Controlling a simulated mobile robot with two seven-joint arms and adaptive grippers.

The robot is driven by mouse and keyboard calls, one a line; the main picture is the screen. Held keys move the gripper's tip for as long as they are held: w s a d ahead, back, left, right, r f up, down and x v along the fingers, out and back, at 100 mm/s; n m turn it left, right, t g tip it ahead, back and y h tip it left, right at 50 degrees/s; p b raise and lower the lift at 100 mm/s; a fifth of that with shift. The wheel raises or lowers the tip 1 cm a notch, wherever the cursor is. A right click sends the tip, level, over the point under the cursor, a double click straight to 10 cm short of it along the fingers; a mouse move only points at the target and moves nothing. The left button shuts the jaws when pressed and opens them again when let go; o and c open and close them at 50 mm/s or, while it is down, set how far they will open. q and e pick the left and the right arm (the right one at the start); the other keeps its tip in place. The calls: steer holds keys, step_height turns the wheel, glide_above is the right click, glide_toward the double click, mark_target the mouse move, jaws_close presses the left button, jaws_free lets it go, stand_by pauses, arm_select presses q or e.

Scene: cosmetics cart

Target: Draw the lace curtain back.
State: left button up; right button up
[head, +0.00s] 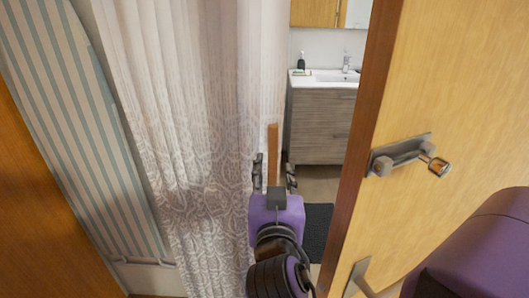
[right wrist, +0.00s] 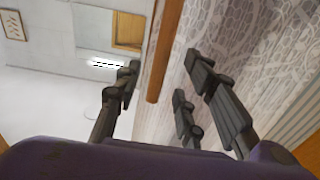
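The pale lace curtain (head: 190,110) hangs in folds across the left and middle of the head view, its right edge near the washstand. A wooden bar (head: 273,150) stands at that edge; in the right wrist view the bar (right wrist: 165,50) runs along the lace curtain (right wrist: 230,40). My right gripper (head: 274,174) is open, with one finger on each side of the bar in the head view. In the right wrist view the gripper (right wrist: 160,92) has its fingers spread, and the bar's end lies between them. I cannot tell whether they touch. My left gripper is not in view.
A wooden door (head: 450,110) with a metal latch (head: 405,156) stands close on the right. Behind the gap is a washstand (head: 322,125) with a soap bottle (head: 301,61). A dark mat (head: 318,228) lies on the floor. A striped ironing board-like panel (head: 75,120) leans left.

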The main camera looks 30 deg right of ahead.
mark_target(273, 158)
steer(key=shift+w+d+f, duration=0.1)
steer(key=shift+w+f, duration=0.1)
steer(key=shift+w, duration=0.2)
steer(key=b+x, duration=0.1)
steer(key=x, duration=0.2)
steer(key=shift+w+d+f+b, duration=0.1)
steer(key=shift+w+b, duration=0.05)
steer(key=shift+b, duration=0.25)
steer(key=shift+r+x, duration=0.25)
steer(key=shift+x, duration=0.85)
steer(key=shift+w+d, duration=0.3)
steer(key=shift+w, duration=0.15)
steer(key=shift+c, duration=1.1)
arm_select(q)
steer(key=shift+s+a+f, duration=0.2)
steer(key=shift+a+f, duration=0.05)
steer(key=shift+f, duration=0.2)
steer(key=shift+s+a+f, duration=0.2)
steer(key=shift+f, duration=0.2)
arm_select(e)
jaws_close()
